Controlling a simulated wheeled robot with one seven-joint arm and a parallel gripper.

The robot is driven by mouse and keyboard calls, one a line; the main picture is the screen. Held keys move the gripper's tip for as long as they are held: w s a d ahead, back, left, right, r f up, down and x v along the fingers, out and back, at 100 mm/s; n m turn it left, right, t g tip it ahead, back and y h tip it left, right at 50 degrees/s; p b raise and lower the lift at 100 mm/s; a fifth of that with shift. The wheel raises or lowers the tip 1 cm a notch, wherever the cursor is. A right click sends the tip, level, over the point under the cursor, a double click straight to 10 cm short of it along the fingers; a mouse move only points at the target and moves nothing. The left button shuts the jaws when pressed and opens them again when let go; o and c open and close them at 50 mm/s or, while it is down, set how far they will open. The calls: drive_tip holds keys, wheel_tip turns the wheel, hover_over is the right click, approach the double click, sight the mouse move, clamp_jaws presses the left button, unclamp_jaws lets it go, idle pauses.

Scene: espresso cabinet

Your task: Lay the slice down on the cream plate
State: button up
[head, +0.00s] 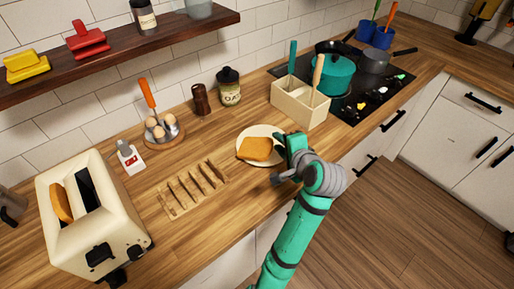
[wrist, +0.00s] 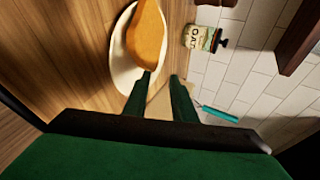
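A golden-brown slice of bread (head: 256,149) lies on the cream plate (head: 262,130) on the counter. In the wrist view the slice (wrist: 146,35) covers much of the plate (wrist: 120,55). My gripper (head: 281,143) is at the right edge of the plate, beside the slice. In the wrist view its two fingers (wrist: 161,77) stand apart with a gap and no bread between them. The left fingertip is close to the slice's near end; I cannot tell whether it touches.
A cream toaster (head: 95,215) with another slice (head: 61,203) in one slot stands at the left. A wooden rack (head: 192,188) lies left of the plate. A utensil box (head: 299,104) stands just behind my gripper, and an oat jar (head: 229,87) is behind the plate.

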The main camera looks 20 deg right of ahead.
drive_tip(key=shift+s+r, duration=0.3)
drive_tip(key=shift+s, duration=0.35)
wheel_tip(320, 180, up, 8)
drive_tip(key=s, duration=0.2)
drive_tip(key=shift+s+f, duration=0.25)
drive_tip(key=shift+s, duration=0.05)
